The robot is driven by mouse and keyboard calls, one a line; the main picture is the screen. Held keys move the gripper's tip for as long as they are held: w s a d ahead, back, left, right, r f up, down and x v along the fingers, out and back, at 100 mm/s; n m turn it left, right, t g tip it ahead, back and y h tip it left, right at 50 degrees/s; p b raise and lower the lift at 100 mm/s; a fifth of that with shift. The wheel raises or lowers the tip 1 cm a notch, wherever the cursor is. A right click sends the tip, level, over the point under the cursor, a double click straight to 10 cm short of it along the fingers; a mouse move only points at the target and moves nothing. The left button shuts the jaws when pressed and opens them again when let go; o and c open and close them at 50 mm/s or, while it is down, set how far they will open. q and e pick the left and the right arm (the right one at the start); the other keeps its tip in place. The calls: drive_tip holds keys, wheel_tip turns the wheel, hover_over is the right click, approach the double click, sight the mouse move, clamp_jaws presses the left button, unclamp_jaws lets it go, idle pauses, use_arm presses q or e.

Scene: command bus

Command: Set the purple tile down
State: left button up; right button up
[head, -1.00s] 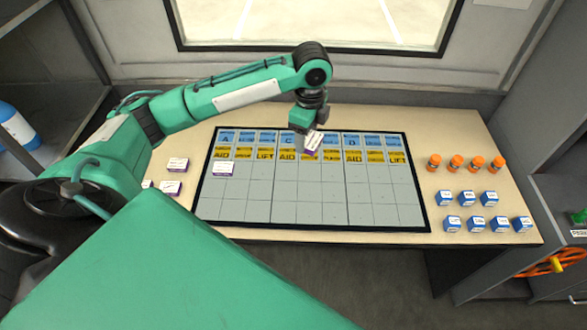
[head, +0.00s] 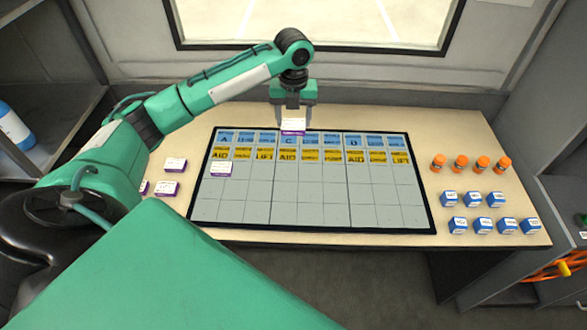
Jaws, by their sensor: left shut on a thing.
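My left gripper (head: 294,112) hangs over the far edge of the board, fingers pointing down. It is shut on a purple tile (head: 293,126) with a white face. The tile shows around the top of column C, covering part of the blue header row; I cannot tell its exact height above the board. Another purple tile (head: 221,170) lies on the gridded board (head: 310,215) in the left column, below the yellow row. Several more purple tiles (head: 174,164) lie on the desk left of the board. My right gripper is not in view.
Several orange cylinders (head: 460,163) and several blue blocks (head: 482,226) stand on the desk right of the board. The lower rows of the board are bare. A window is behind the desk (head: 390,120).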

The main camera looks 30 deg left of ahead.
sight(294, 171)
use_arm(q)
wheel_tip(294, 171, down, 18)
drive_tip(key=p, duration=0.2)
drive_tip(key=shift+f+p, duration=0.15)
drive_tip(key=shift+p, duration=0.25)
drive_tip(key=o, duration=1)
drive_tip(key=shift+f, duration=0.1)
wheel_tip(294, 171, up, 12)
drive_tip(key=b, duration=0.2)
drive_tip(key=shift+r, duration=0.2)
